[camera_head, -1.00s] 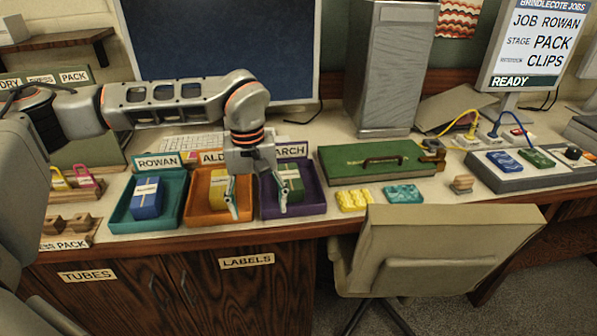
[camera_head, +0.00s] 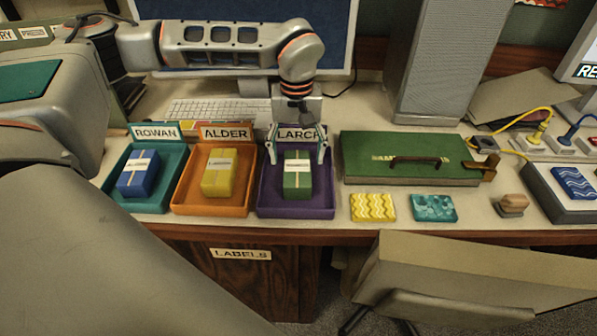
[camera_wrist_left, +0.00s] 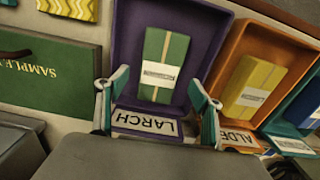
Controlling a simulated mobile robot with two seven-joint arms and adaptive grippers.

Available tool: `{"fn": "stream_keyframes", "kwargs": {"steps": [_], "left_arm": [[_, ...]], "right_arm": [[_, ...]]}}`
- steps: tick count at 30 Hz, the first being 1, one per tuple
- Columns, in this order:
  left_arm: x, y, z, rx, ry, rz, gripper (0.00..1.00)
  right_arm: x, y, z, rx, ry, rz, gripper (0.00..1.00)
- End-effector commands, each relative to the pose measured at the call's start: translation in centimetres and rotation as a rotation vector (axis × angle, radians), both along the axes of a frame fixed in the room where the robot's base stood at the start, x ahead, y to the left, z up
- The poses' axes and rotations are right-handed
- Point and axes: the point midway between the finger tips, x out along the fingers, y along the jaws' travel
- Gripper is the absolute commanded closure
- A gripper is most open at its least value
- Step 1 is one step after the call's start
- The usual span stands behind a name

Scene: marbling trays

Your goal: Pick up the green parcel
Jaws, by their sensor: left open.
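The green parcel (camera_head: 297,177) with a pale band and white label stands in the purple LARCH tray (camera_head: 296,212). In the left wrist view the parcel (camera_wrist_left: 161,52) lies just beyond and between the two fingertips. My left gripper (camera_head: 297,152) is open and empty, over the back of the LARCH tray by its name plate. Its fingers (camera_wrist_left: 158,84) are spread wider than the parcel, one to each side. I cannot tell its exact height above the parcel. My right gripper is not in view.
The orange ALDER tray (camera_head: 210,209) with a yellow parcel (camera_head: 219,172) stands close on the left, then the teal ROWAN tray (camera_head: 150,204) with a blue parcel (camera_head: 138,174). A green sample case (camera_head: 400,150) lies to the right. A keyboard (camera_head: 220,111) is behind.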

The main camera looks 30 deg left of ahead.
Motion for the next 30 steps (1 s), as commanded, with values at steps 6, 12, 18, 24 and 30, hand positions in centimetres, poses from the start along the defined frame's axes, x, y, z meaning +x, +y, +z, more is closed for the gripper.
{"fn": "stream_keyframes", "kwargs": {"steps": [6,12,18,24,30], "left_arm": [[-0.6,-0.3,-3.1,0.000,0.004,0.000,0.33],[-0.5,-0.3,-4.7,0.000,0.000,-0.001,0.33],[-0.4,-0.3,-4.7,0.000,-0.001,-0.001,0.33],[-0.5,-0.3,-4.7,0.000,-0.001,0.000,0.80],[-0.4,-0.3,-4.7,-0.001,-0.003,0.000,0.84]], "right_arm": [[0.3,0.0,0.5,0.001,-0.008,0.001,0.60],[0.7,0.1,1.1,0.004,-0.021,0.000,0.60],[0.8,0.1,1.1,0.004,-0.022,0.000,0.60],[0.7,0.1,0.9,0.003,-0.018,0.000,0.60],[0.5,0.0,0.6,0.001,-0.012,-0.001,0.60]]}}
